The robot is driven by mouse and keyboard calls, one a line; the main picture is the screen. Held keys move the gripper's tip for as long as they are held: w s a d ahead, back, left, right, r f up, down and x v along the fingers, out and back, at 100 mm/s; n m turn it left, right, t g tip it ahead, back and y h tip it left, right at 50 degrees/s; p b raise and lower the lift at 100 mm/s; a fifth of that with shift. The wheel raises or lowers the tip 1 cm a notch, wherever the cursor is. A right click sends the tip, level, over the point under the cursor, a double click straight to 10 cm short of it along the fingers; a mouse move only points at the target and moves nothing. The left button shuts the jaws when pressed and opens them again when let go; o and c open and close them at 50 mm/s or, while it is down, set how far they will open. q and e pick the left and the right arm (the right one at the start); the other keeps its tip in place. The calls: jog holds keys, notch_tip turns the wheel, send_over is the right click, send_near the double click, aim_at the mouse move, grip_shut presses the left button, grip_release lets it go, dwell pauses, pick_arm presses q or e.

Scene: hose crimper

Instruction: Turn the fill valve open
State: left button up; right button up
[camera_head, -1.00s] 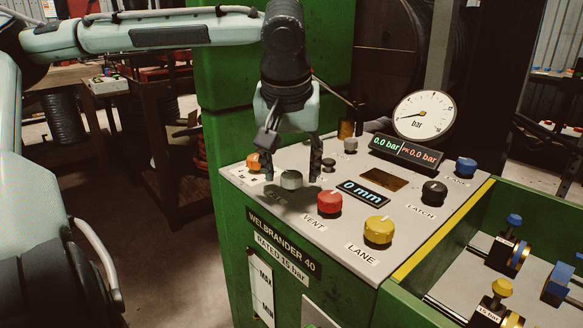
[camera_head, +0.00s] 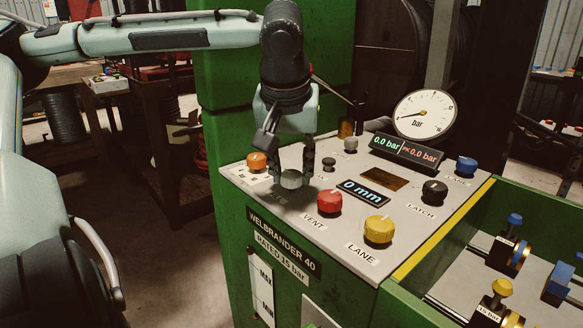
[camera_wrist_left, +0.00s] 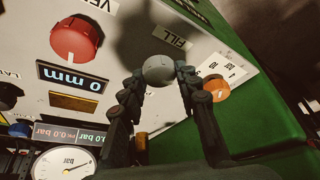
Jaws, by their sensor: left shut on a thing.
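The fill valve is a grey-white round knob (camera_head: 291,180) on the sloped panel, left of the red vent knob. In the left wrist view the same knob (camera_wrist_left: 159,69) sits beside a label reading FILL. My left gripper (camera_head: 291,174) reaches down from above with its fingers on either side of the knob. It is shut on the knob; the wrist view also shows the fingertips (camera_wrist_left: 160,74) at its sides. The digital display (camera_head: 405,151) reads 0.0 bar in green and PK 0.0 bar in red. My right gripper does not show.
Close by on the panel are an orange knob (camera_head: 257,161), the red vent knob (camera_head: 330,201) and a yellow lane knob (camera_head: 378,230). A black latch knob (camera_head: 434,192), a blue knob (camera_head: 466,166) and a round bar gauge (camera_head: 424,114) stand farther right. A green trough holds fittings at right.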

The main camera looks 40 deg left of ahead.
pick_arm(q)
jog(key=m+h, duration=0.1)
jog(key=m, duration=0.2)
jog(key=m+t+h, duration=0.1)
jog(key=m, duration=0.2)
jog(key=shift+a, duration=0.15)
jog(key=shift+m+h, duration=0.3)
jog(key=shift+m, duration=0.2)
jog(key=m+h+b, duration=0.1)
jog(key=m, duration=0.1)
jog(key=shift+a+m, duration=0.1)
jog(key=shift+m, duration=0.3)
jog(key=shift+m+h, duration=0.3)
jog(key=shift+m, duration=0.5)
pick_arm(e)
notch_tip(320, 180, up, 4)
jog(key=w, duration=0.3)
pick_arm(q)
jog(key=shift+a+m+h, duration=0.1)
jog(key=shift+m+h, duration=0.3)
jog(key=shift+m, duration=0.5)
jog(key=shift+a+m+g+h+p, duration=0.1)
jog(key=shift+m+g+h+p, duration=0.5)
jog(key=shift+m, duration=1.8)
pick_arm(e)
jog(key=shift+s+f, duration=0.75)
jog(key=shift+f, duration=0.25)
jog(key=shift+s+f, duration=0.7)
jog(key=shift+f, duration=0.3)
